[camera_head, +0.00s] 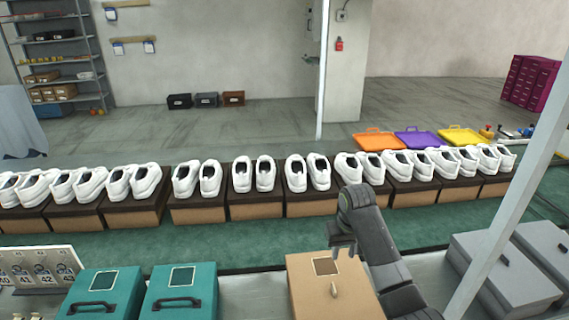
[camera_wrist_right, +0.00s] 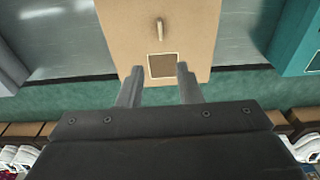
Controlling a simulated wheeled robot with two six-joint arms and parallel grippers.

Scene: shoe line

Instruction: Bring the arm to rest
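My right gripper (camera_head: 343,246) hangs above the far end of a tan box (camera_head: 318,280) on the near counter. In the right wrist view its two fingers (camera_wrist_right: 160,85) are spread apart with nothing between them. The tan box (camera_wrist_right: 190,25) lies below them, with a square label and a small light handle on its lid. I cannot tell the exact gap between fingers and lid. My left gripper is not in view.
Two teal boxes (camera_head: 105,291) with dark handles stand left of the tan box, beside a numbered rack (camera_head: 40,268). Grey boxes (camera_head: 503,272) stand right, behind a slanted pale post (camera_head: 515,210). A row of white shoes (camera_head: 266,173) on boxes lines the green belt (camera_head: 230,246).

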